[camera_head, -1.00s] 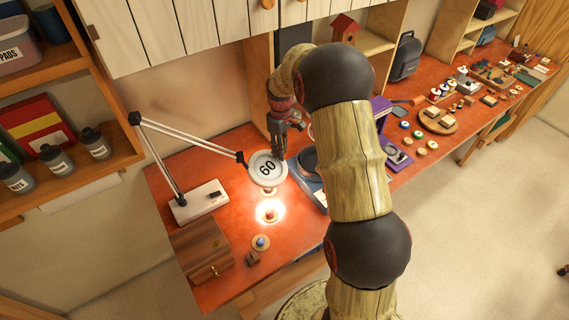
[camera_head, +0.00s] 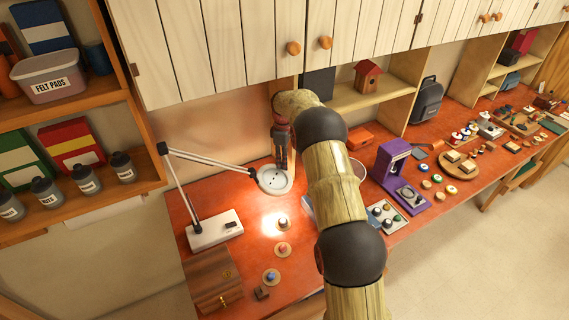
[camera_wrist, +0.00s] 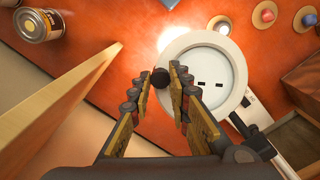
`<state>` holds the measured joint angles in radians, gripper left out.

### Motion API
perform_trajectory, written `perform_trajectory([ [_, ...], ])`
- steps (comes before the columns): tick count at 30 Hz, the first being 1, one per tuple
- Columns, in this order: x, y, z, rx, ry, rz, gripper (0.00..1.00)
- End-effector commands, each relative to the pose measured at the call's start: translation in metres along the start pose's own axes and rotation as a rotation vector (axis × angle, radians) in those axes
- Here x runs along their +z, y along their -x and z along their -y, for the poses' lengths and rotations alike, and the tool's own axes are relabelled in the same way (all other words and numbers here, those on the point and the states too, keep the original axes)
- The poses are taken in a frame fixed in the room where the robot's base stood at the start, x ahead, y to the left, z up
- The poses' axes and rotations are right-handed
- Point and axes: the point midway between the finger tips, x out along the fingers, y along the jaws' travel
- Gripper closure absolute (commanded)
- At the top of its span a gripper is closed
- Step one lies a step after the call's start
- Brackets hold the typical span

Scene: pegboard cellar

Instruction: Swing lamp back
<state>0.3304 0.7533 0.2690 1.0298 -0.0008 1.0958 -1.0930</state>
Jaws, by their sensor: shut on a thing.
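The white desk lamp has a round ring head (camera_head: 275,180) on a jointed arm, with a white base (camera_head: 215,231) at the left of the orange bench. My gripper (camera_head: 281,165) hangs over the head's far side. In the wrist view my gripper (camera_wrist: 165,80) has its fingers around a small dark knob (camera_wrist: 160,76) beside the ring head (camera_wrist: 233,72). The red peg (camera_head: 283,248) and blue peg (camera_head: 270,276) stand nearer.
A wooden box (camera_head: 212,279) sits at the front left. A tin can (camera_wrist: 39,25) and a wooden panel (camera_wrist: 60,95) show in the wrist view. White cabinets (camera_head: 220,45) hang above my arm. A purple machine (camera_head: 390,165) stands to the right.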

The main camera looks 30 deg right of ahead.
Motion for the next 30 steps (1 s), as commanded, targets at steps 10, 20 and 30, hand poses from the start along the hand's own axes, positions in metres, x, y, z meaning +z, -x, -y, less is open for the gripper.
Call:
perform_trajectory([
  [10,-0.0051,0.0031,-0.004,0.012,0.005,-0.008,1.0],
  [20,-0.0045,0.0032,-0.0036,0.011,0.005,-0.008,0.66],
  [30,-0.0028,0.002,-0.0023,0.007,0.004,-0.005,0.63],
])
